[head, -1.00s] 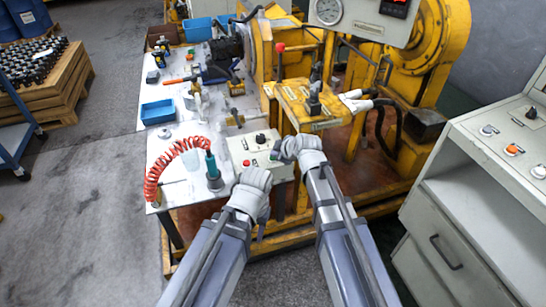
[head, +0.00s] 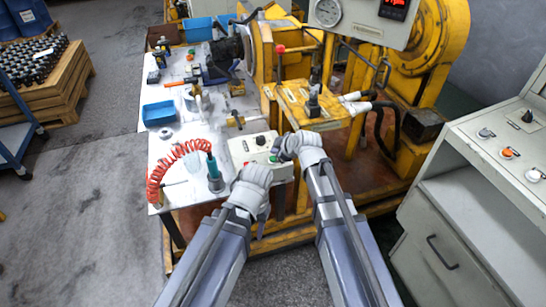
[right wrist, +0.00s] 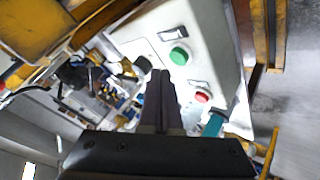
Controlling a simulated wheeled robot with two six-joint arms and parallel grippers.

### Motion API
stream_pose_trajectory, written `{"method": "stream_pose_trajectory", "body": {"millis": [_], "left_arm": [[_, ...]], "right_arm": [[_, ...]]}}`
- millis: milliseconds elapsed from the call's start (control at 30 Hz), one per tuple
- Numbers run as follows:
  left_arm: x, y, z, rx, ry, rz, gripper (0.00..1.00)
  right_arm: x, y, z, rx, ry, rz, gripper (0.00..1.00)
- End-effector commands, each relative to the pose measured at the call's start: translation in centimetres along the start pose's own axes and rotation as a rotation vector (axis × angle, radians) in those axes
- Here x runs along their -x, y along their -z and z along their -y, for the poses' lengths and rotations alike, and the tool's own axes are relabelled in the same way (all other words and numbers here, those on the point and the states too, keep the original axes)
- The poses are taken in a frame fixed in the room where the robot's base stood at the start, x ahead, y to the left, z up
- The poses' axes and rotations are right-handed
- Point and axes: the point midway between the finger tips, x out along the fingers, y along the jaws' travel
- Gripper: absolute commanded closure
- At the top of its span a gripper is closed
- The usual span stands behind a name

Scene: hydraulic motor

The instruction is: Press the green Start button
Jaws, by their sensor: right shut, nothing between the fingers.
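The green button (head: 273,159) sits on a pale control box at the table's front right corner, close to the tip of my right gripper (head: 278,153). In the right wrist view the green button (right wrist: 179,56) is fully visible on the box face. The fingertips of my right gripper (right wrist: 160,76) are shut and empty, beside and a little below the green button in that picture. I cannot tell whether they touch the box. A red button (right wrist: 203,95) is on the same face. My left gripper (head: 243,180) is in front of the box; its fingers are too unclear to judge.
The white control box (head: 240,147) has a black knob (head: 261,140) on top. A yellow machine (head: 310,108) rises behind. A grey console (head: 470,200) stands at right.

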Motion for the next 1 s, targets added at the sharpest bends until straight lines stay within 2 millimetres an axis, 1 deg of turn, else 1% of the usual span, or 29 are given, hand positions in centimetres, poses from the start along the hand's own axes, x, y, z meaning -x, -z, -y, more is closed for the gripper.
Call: {"method": "stream_pose_trajectory", "body": {"millis": [33, 100, 400, 1000], "left_arm": [[0.9, -0.1, 0.1, 0.000, 0.000, 0.000, 0.53], [1.6, -0.1, 0.2, 0.000, 0.000, 0.000, 0.53], [4.3, -0.2, 0.4, 0.000, 0.000, 0.000, 0.53], [4.2, -0.2, 0.4, 0.000, 0.000, 0.000, 0.53]], "right_arm": [[0.6, 0.5, -0.5, 0.000, 0.000, 0.000, 1.00], [1.1, 0.8, -0.8, 0.000, 0.000, 0.000, 1.00], [3.0, 2.2, -2.2, 0.000, 0.000, 0.000, 1.00], [3.0, 2.2, -2.2, 0.000, 0.000, 0.000, 1.00]]}}
